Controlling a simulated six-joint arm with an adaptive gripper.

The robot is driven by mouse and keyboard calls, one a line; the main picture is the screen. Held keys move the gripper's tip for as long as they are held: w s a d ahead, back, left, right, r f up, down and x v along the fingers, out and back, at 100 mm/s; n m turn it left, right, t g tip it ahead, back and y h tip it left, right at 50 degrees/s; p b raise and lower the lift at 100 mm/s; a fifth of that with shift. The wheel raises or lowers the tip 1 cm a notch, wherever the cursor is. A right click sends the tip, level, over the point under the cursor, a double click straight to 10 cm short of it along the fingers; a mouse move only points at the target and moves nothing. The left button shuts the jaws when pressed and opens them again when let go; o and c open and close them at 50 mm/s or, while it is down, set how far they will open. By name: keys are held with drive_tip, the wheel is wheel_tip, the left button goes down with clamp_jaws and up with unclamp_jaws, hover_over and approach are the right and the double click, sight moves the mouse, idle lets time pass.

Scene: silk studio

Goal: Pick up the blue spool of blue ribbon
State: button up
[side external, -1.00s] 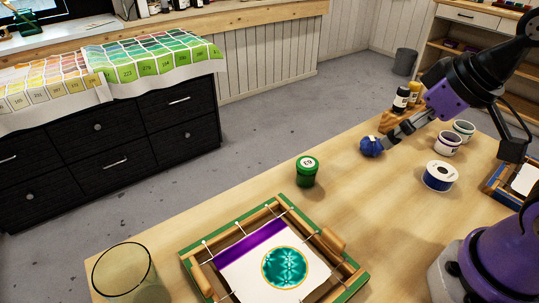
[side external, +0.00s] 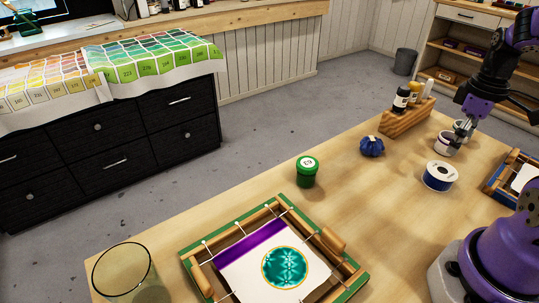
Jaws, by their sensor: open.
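A wooden rack (side external: 408,118) with bottles stands behind. A green jar (side external: 307,172), a green-edged frame (side external: 358,286) and a glass (side external: 124,272) are further left. Another frame (side external: 497,185) lies right of the spool.

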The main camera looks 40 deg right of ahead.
sight(441, 170)
drive_tip(key=f, duration=0.8)
drive_tip(key=shift+w+a+f, duration=0.25)
drive_tip(key=shift+f, duration=0.15)
drive_tip(key=c, duration=1)
